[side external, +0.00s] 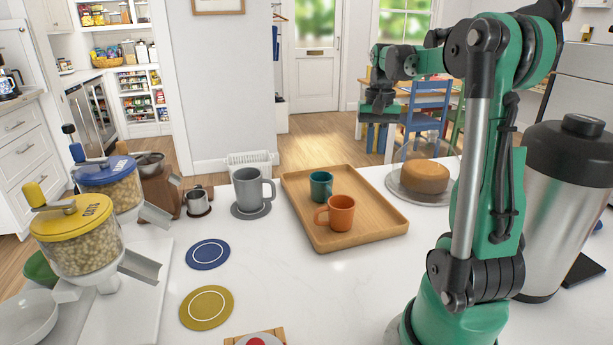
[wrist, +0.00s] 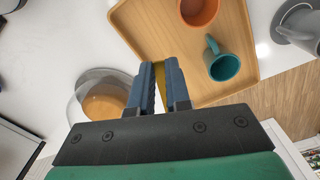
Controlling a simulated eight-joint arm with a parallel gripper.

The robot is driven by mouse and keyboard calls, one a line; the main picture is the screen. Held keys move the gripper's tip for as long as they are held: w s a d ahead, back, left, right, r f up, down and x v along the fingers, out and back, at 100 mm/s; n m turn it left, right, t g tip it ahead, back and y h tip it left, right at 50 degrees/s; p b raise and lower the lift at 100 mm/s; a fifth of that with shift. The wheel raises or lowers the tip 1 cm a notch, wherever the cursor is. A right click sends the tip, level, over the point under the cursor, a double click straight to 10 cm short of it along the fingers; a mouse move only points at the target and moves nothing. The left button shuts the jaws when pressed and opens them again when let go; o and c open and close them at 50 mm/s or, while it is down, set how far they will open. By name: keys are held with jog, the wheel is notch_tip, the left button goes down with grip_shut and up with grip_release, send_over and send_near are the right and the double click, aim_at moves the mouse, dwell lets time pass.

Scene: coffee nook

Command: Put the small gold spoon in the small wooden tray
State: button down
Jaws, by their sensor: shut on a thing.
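My gripper (side external: 377,138) hangs beyond the far side of the counter in the side view, left of the cake plate. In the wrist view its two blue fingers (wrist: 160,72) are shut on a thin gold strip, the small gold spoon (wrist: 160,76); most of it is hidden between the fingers. A wooden tray (side external: 300,205) holds a teal cup (side external: 321,185) and an orange cup (side external: 341,212); it also shows in the wrist view (wrist: 150,30). A smaller wooden piece (side external: 279,336) is cut off at the bottom edge, with a red and white thing on it.
A cake (side external: 424,176) sits on a plate right of the tray. A grey mug (side external: 248,188) stands left of it. Blue (side external: 208,254) and yellow (side external: 207,307) coasters lie nearer. Grain dispensers (side external: 75,235) stand left, a large steel urn (side external: 560,220) right. The front middle counter is clear.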

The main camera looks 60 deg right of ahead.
aim_at(366, 220)
notch_tip(366, 220, down, 16)
jog(key=shift+f, duration=0.1)
dwell(0.4)
jog(key=c, duration=0.9)
grip_release()
jog(key=shift+f, duration=0.1)
jog(key=shift+o, duration=0.2)
notch_tip(366, 220, up, 12)
jog(key=w+a+n+t, duration=0.2)
jog(key=a+n, duration=0.2)
jog(key=a, duration=0.5)
jog(key=w+a+n+t, duration=0.2)
jog(key=a+n, duration=0.2)
jog(key=a, duration=0.5)
jog(key=w+a+r+n+t, duration=0.1)
jog(key=a+n+t, duration=0.2)
jog(key=a, duration=0.7)
jog(key=shift+w+n, duration=0.4)
jog(key=shift+n, duration=0.5)
